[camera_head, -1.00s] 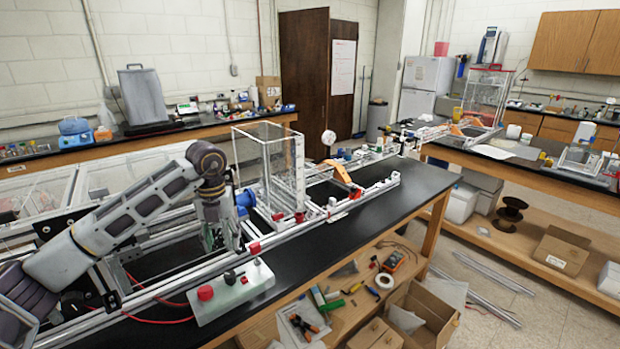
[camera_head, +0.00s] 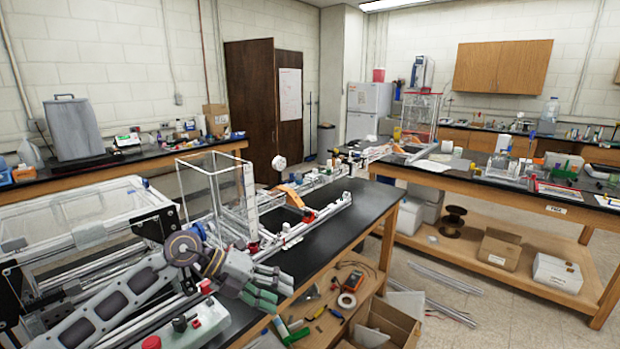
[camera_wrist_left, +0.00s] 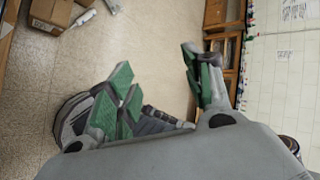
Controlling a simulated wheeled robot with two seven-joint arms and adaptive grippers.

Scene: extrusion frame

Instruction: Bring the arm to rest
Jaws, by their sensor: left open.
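My left arm comes in from the lower left in the head view. Its left gripper (camera_head: 268,290) hangs over the front edge of the black bench top, with green finger pads. In the left wrist view the gripper (camera_wrist_left: 160,90) shows its green-padded fingers wide apart, with nothing between them but floor behind. The gripper is open and empty. My right gripper is in neither view.
The extrusion frame (camera_head: 110,255) with a clear box (camera_head: 215,195) runs along the black bench (camera_head: 340,225). A control box (camera_head: 195,325) with a red button is close to my arm.

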